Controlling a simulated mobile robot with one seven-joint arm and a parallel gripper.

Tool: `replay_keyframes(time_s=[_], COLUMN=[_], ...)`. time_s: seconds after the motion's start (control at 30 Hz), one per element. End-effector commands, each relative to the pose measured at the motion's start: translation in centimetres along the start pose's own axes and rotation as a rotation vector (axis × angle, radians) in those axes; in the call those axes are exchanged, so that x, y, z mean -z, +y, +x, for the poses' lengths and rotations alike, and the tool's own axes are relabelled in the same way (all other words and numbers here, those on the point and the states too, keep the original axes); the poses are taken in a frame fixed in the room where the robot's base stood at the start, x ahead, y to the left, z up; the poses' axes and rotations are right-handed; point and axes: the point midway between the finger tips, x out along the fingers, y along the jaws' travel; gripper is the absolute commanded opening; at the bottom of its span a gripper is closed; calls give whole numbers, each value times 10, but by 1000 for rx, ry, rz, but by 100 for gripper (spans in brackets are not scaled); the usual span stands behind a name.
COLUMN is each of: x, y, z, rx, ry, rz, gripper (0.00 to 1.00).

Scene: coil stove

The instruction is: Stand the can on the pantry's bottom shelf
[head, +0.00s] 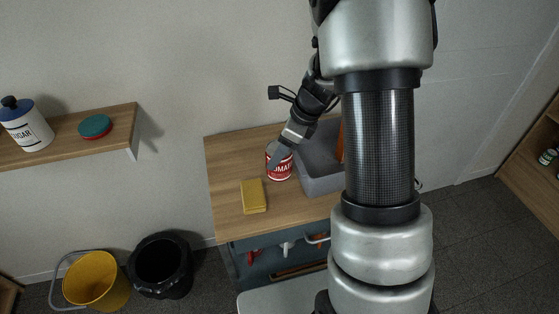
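A red can with a white-lettered label (284,172) stands upright on the wooden counter (226,165), just left of a grey bin. My gripper (279,156) is at the can's top, reaching down from the upper right. A grey finger overlaps the can's upper left side. The other finger is hidden, so I cannot tell whether the gripper is open or shut on the can. A wooden shelf unit (520,160), possibly the pantry, is cut off at the right edge. Its bottom shelf cannot be made out.
A yellow block (254,196) lies in front of the can. The grey bin (318,172) stands close on its right. Small jars (547,156) stand in the right shelf unit. A yellow bucket (92,280) and black bin (161,264) are on the floor at left. Floor at right looks clear.

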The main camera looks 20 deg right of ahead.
Motion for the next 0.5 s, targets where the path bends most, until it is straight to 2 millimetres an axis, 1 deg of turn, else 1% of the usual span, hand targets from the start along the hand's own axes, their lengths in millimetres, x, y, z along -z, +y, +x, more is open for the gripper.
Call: replay_keyframes(time_s=[0.03, 0.1, 0.2, 0.5], x=[4, 9, 13, 13], y=[0, 0, 0, 0], z=[9, 20, 30, 32], rx=[-2, -3, -2, 0], ry=[1, 1, 0, 0], rz=[3, 3, 2, 1], gripper=[19, 19, 19, 19])
